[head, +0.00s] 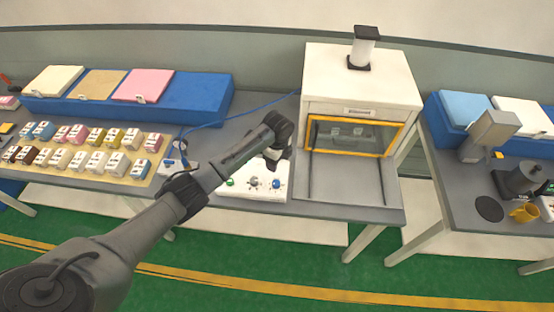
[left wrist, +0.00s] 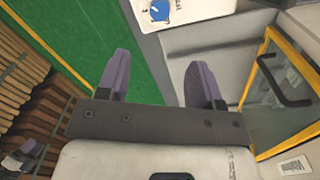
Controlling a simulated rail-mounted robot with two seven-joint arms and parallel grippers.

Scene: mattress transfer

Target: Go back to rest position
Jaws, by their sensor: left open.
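My left arm comes in from the lower left of the head view. Its gripper (head: 273,163) hangs over the rear of a white control panel (head: 240,192) with knobs, just left of the white cabinet (head: 360,75). In the left wrist view my left gripper (left wrist: 160,72) shows two purple-grey fingers spread apart with nothing between them. A blue knob (left wrist: 160,10) of the panel shows beyond the fingers in that view. The fingertips are partly hidden by the wrist in the head view. My right gripper is in neither view.
The cabinet has a yellow-framed glass door (head: 350,137) and a grey tray surface (head: 345,182) before it. Several small labelled containers (head: 75,150) stand at left, before a blue bin unit (head: 190,98). Green floor (head: 290,262) is clear in front.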

